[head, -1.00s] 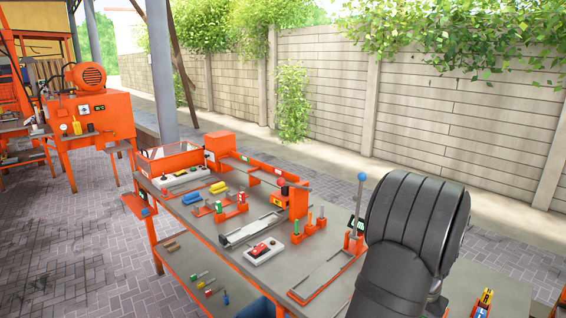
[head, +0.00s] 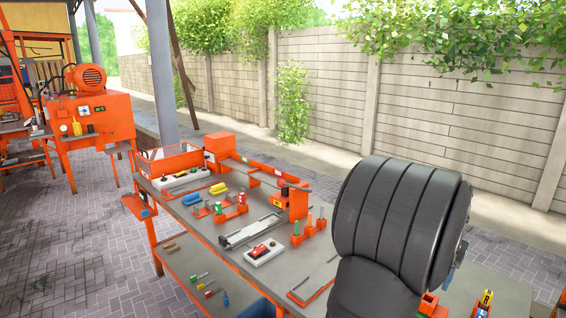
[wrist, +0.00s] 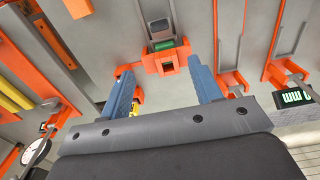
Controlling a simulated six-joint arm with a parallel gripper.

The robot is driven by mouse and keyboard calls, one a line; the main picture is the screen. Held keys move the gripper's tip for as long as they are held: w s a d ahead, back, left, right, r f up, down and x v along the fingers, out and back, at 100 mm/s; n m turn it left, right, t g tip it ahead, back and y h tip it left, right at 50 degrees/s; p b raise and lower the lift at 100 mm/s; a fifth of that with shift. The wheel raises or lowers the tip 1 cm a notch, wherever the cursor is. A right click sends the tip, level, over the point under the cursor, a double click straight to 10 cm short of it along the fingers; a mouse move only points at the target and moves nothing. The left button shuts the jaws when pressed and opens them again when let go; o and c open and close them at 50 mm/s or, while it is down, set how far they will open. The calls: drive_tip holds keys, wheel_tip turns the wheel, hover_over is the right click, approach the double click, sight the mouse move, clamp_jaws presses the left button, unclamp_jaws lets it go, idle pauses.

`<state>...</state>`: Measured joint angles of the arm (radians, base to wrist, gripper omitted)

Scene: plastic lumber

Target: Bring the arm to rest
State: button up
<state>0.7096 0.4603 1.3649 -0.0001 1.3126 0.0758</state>
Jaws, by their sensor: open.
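My gripper (wrist: 163,85) shows in the wrist view with its two blue fingers spread apart and nothing between them. It is above a grey work surface, and an orange bracket with a green part (wrist: 165,56) shows just beyond the fingertips. In the head view my dark grey arm covers the right front of the orange-edged workbench (head: 190,222).
On the bench are a control box with a red switch (head: 264,251), yellow cylinders (head: 218,188) and several orange holders. A dial gauge (wrist: 36,152) shows in the wrist view. An orange machine (head: 92,115) stands at the left, and a block wall runs behind.

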drive_tip(key=f, duration=1.7)
drive_tip(key=shift+s+a+f, duration=0.2)
drive_tip(key=shift+s+a, duration=0.1)
drive_tip(key=s+a, duration=0.8)
drive_tip(key=shift+r, duration=0.1)
wheel_tip(320, 180, up, 18)
drive_tip(key=m, duration=0.2)
drive_tip(key=shift+w+d, duration=0.15)
drive_tip(key=shift+o, duration=0.2)
